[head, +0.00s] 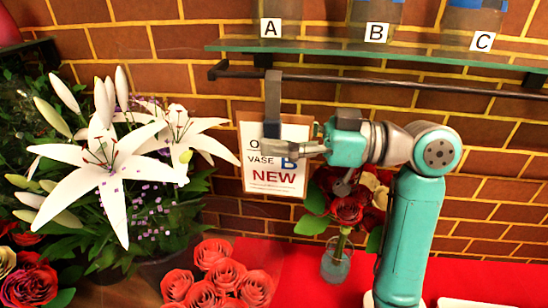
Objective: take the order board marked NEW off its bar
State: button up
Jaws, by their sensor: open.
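The order board (278,182) is a white card with a tan edge, reading "VASE B" and "NEW" in red. It is upright against the brick wall, below the dark bar (420,85). A grey upright strip (272,95) runs from the bar down to the board's upper part. My gripper (271,138) reaches in from the right, in front of the board's upper half, and covers part of its top line. The jaws are open around the strip's lower end; I cannot tell whether they touch it.
A glass shelf (400,54) with labels A, B and C is above the bar. White lilies (115,165) crowd the left, with red roses (220,275) in front. A small glass vase (336,262) with red flowers stands below the board, beside my arm. Red tabletop (300,285) is clear nearby.

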jog(key=shift+w+a, duration=0.1)
jog(key=shift+a, duration=0.25)
grip_shut()
jog(key=shift+r, duration=0.15)
